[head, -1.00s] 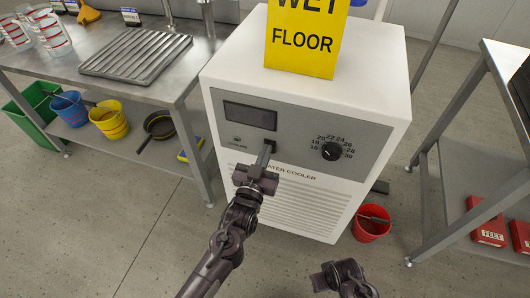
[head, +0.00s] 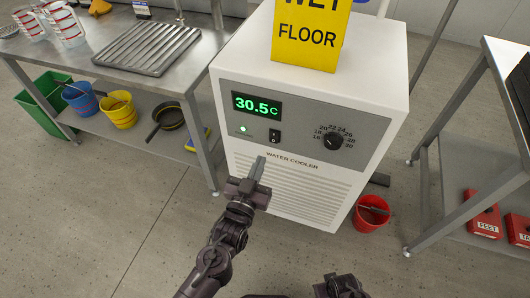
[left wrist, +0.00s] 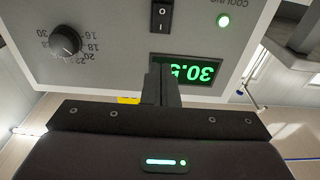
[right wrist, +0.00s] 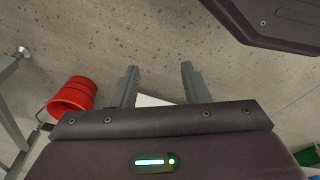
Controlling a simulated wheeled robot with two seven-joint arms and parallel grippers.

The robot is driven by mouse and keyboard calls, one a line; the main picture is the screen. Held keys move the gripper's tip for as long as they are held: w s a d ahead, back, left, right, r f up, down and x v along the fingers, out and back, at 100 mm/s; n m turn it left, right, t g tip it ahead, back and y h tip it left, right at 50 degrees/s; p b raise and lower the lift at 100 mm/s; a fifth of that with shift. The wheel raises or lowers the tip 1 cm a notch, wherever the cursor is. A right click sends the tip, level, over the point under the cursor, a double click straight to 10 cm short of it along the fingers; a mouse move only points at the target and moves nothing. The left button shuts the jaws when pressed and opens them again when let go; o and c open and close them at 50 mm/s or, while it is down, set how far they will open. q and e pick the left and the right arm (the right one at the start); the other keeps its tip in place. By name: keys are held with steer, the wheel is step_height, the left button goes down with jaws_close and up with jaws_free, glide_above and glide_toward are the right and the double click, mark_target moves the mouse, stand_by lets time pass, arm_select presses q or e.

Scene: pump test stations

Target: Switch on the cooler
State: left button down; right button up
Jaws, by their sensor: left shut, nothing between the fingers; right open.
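The water cooler (head: 290,195) is a white box with a grey front panel. Its display (head: 257,106) is lit green and reads 30.5 C. A small green light (head: 243,129) glows below the display. The black rocker switch (head: 275,136) sits beside that light; it also shows in the left wrist view (left wrist: 162,14). The black temperature dial (head: 334,140) is at the panel's right. My left gripper (head: 260,162) is shut and empty, in front of the cooler just below the switch, apart from it. My right gripper (right wrist: 157,82) is open and empty, low over the floor.
A yellow wet floor sign (head: 311,35) stands on the cooler. A steel table (head: 195,62) with a ribbed tray is at the left, buckets and a pan on its lower shelf. A red bucket (head: 371,214) stands on the floor at the right, near another metal table (head: 463,130).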

arm_select(q)
steer(key=shift+s+a+r, duration=0.15)
steer(key=shift+s+a, duration=0.05)
steer(key=shift+s, duration=0.5)
steer(key=shift+s+a+r, duration=0.1)
steer(key=shift+s+a, duration=0.15)
steer(key=shift+s, duration=0.45)
steer(key=shift+s+a+r, duration=0.15)
steer(key=shift+s+a, duration=0.05)
steer(key=shift+s, duration=0.5)
arm_select(e)
steer(key=shift+s+d+f, duration=0.15)
steer(key=shift+s+f, duration=0.15)
steer(key=shift+f, duration=0.1)
